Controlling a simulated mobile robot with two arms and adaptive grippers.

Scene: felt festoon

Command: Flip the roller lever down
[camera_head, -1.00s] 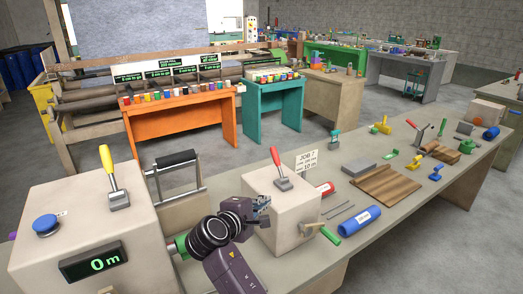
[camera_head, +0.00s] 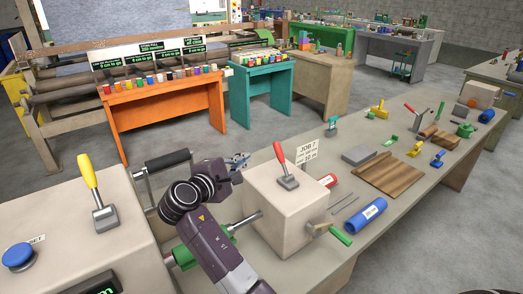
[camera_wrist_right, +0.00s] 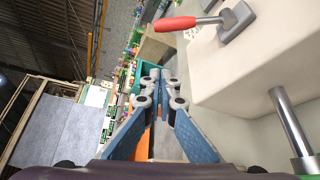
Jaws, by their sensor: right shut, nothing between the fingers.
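A lever with a red handle (camera_head: 279,152) stands upright, tilted slightly, on top of a beige box (camera_head: 285,215). A second lever with a yellow handle (camera_head: 88,171) stands up on a larger beige box (camera_head: 65,215) at the left. Which one is the roller lever is not marked in view. My right gripper (camera_head: 239,161) is shut and empty, left of the red lever and apart from it. In the right wrist view its fingertips (camera_wrist_right: 160,85) meet, with the red handle (camera_wrist_right: 175,24) above and to the right. My left gripper is not in view.
A black-handled bar (camera_head: 163,160) stands between the boxes. A blue roll (camera_head: 366,215) and a wooden board (camera_head: 390,180) lie to the right. A blue button (camera_head: 18,257) sits at the far left.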

